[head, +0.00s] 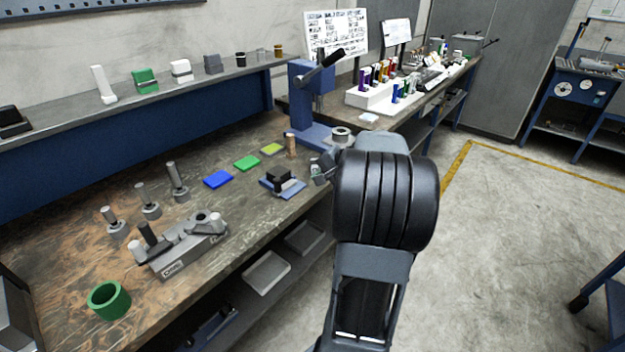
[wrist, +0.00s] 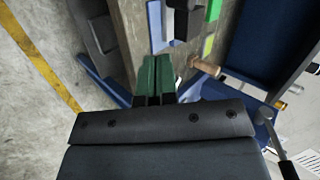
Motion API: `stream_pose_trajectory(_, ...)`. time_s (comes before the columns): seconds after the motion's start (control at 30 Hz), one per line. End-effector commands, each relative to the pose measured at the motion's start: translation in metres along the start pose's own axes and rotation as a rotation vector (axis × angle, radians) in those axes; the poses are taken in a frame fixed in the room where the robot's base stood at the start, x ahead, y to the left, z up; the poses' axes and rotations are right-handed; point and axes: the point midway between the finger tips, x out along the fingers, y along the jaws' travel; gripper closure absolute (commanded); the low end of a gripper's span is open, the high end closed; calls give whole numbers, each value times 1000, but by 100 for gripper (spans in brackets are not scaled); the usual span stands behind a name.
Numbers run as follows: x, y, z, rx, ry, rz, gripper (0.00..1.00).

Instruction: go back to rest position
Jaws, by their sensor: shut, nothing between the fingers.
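My gripper shows in the wrist view (wrist: 156,62), its two dark green fingers side by side and touching, with nothing between them. In the head view, my black and grey arm reaches toward the front edge of the workbench (head: 75,225) and hides most of the gripper. In the wrist view, the fingers point toward the bench edge. A brown cylinder (wrist: 204,66) stands just to their right. The same brown cylinder shows in the head view (head: 291,145) near the foot of a blue press (head: 305,105).
A small blue fixture with a black block (head: 282,184), a blue plate (head: 218,180), a green plate (head: 247,163) and a yellow-green plate (head: 272,149) lie on the bench. The floor (head: 500,250) at right is clear.

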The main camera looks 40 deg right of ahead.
Motion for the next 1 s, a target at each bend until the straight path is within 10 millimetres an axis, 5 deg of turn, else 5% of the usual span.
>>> stream_pose_trajectory(0.73, -3, 0, 0, 10, 2, 3, 100)
stream_pose_trajectory(0.87, 2, 22, 6, 19, -11, 86, 100)
stream_pose_trajectory(1.0, 3, 48, 43, -45, -56, 257, 100)
